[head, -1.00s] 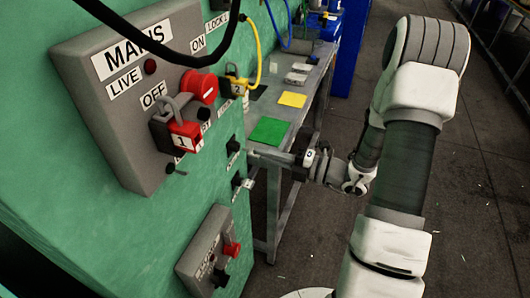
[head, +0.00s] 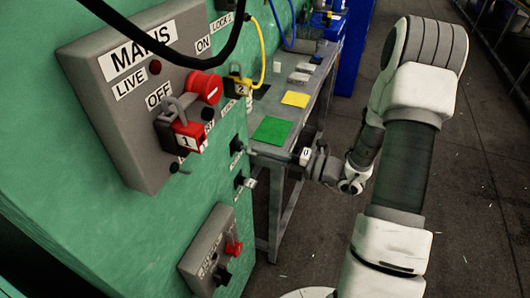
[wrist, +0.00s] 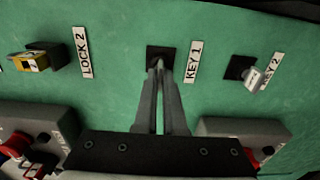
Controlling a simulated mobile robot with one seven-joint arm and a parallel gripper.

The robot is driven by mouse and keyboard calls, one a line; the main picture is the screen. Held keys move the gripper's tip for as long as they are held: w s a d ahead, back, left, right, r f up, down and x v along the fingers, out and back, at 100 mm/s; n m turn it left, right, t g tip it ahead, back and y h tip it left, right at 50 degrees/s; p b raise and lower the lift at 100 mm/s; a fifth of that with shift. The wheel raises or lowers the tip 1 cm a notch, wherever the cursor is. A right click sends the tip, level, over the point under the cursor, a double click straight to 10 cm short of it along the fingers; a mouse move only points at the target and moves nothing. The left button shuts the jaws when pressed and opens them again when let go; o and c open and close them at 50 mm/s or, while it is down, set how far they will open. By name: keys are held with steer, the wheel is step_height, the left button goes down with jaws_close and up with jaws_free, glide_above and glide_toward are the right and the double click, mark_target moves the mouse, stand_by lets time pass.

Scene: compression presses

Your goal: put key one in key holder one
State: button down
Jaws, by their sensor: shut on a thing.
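Key holder one is the black square socket (wrist: 157,52) beside the KEY 1 label (wrist: 194,62) on the green panel. My gripper (wrist: 159,70) points straight at it, with its fingertips close together right in front of the socket. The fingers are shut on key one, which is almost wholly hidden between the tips. I cannot tell how far the key is in the socket. In the head view my gripper (head: 250,150) reaches the panel from the right, at the upper of two black holders (head: 236,146).
A second holder (wrist: 238,67), labelled KEY 2, has a pale key (wrist: 253,80) in it to the right. A yellow lock (wrist: 30,61) is at left by LOCK 2. The grey MAINS box (head: 105,115) carries a red lock (head: 186,136). A table (head: 262,149) stands behind my gripper.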

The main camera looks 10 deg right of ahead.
steer(key=shift+w+a, duration=0.35)
steer(key=shift+a, duration=0.2)
steer(key=c, duration=0.9)
jaws_free()
steer(key=shift+d, duration=0.1)
steer(key=p+v, duration=0.1)
steer(key=v, duration=1.6)
steer(key=shift+s, duration=0.15)
steer(key=shift+r+p, duration=0.1)
steer(key=shift+p, duration=0.2)
